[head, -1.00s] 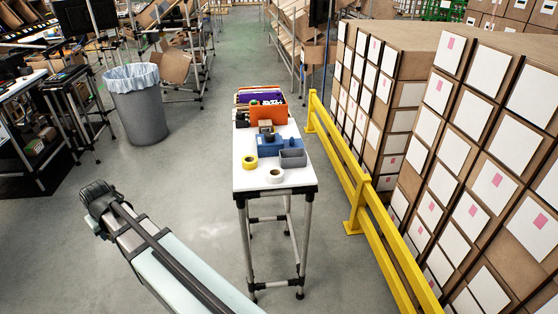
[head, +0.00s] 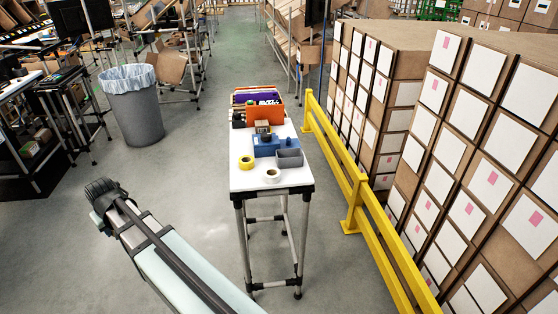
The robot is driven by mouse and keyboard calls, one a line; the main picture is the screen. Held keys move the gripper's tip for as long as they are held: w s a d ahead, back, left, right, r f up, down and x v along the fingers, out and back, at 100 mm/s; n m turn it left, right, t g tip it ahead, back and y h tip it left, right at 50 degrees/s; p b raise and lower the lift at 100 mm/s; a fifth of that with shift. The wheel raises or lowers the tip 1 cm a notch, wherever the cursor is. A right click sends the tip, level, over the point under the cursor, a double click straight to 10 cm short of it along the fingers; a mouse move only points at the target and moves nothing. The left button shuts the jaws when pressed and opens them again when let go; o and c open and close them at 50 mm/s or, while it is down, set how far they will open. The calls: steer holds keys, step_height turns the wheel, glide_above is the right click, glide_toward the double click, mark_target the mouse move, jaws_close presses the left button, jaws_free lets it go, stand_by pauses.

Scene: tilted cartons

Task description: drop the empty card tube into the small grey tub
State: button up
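The small grey tub (head: 289,158) stands on the right side of a narrow white table (head: 246,183). A blue tape dispenser (head: 266,147) is just behind and left of it, with a small brownish piece (head: 262,127) at its top. That piece may be the empty card tube, but it is too small to be sure. A yellow roll (head: 246,162) and a white roll (head: 272,176) lie in front, apart from the tub. My arm enters from the bottom edge, left of the table. My gripper's fingers do not show.
An orange box (head: 266,111) with purple and dark contents is at the table's far end. A yellow rail (head: 358,190) and stacked cartons (head: 490,130) stand to the right. A lined grey bin (head: 135,115) is at left. Floor between bin and table is clear.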

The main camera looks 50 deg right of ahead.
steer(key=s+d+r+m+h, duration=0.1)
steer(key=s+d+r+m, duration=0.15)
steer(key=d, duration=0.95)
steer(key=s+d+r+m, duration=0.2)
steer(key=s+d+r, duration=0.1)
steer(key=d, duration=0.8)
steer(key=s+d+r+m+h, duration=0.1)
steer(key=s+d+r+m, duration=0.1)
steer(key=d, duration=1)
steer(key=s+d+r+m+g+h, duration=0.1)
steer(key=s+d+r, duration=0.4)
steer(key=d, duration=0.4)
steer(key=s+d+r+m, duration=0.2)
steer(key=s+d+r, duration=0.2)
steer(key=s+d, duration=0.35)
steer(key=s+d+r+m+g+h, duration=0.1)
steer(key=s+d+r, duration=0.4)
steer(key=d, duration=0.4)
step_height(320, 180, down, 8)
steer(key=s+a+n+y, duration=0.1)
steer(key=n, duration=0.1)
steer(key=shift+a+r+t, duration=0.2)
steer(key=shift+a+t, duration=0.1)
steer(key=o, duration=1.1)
